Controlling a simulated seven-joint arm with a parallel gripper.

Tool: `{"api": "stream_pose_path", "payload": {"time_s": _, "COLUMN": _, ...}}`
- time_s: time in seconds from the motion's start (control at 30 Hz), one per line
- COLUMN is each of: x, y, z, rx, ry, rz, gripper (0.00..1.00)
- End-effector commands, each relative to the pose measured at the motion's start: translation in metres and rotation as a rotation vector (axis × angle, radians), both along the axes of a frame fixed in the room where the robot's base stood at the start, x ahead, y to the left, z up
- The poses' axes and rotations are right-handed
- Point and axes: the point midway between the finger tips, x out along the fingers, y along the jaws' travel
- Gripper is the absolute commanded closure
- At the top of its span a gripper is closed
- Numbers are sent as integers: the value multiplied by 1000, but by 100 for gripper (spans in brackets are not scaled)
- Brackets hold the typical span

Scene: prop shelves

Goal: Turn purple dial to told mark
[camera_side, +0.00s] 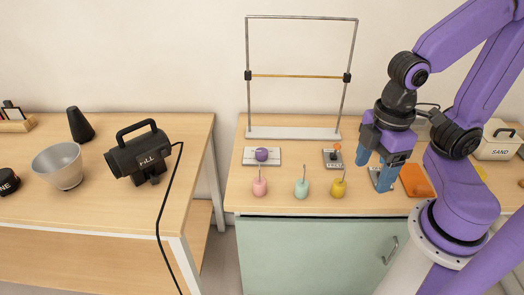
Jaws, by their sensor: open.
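The purple dial (262,154) sits on a small pale plate (249,162) near the left back of the right-hand counter. Marks on the plate are too small to read. My gripper (374,171) is to the right of the dial, over the counter, with blue fingertips pointing down. It is open and apart from the dial. A small grey-blue item shows at the fingers, partly hidden by them; I cannot tell whether the fingers touch it.
A metal frame (300,132) rises behind. An orange block (416,180) lies right of my gripper.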

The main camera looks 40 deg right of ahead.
Motion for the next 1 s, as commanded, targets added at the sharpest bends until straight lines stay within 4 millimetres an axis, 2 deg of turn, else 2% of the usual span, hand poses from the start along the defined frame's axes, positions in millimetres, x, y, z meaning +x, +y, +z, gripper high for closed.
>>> {"api": "stream_pose_path", "payload": {"time_s": 0.17, "x": 51, "y": 24, "z": 7, "rx": -7, "ry": 1, "rz": -14, "gripper": 29}}
{"api": "stream_pose_path", "payload": {"time_s": 0.3, "x": 106, "y": 38, "z": 9, "rx": -13, "ry": 2, "rz": -20, "gripper": 29}}
{"api": "stream_pose_path", "payload": {"time_s": 0.5, "x": 188, "y": 40, "z": 3, "rx": -18, "ry": 4, "rz": -29, "gripper": 29}}
{"api": "stream_pose_path", "payload": {"time_s": 0.67, "x": 254, "y": 25, "z": -8, "rx": -22, "ry": 7, "rz": -36, "gripper": 29}}
{"api": "stream_pose_path", "payload": {"time_s": 0.8, "x": 309, "y": -1, "z": -23, "rx": -25, "ry": 11, "rz": -43, "gripper": 29}}
{"api": "stream_pose_path", "payload": {"time_s": 0.9, "x": 340, "y": -22, "z": -34, "rx": -25, "ry": 12, "rz": -46, "gripper": 29}}
{"api": "stream_pose_path", "payload": {"time_s": 1.0, "x": 363, "y": -43, "z": -44, "rx": -26, "ry": 14, "rz": -48, "gripper": 29}}
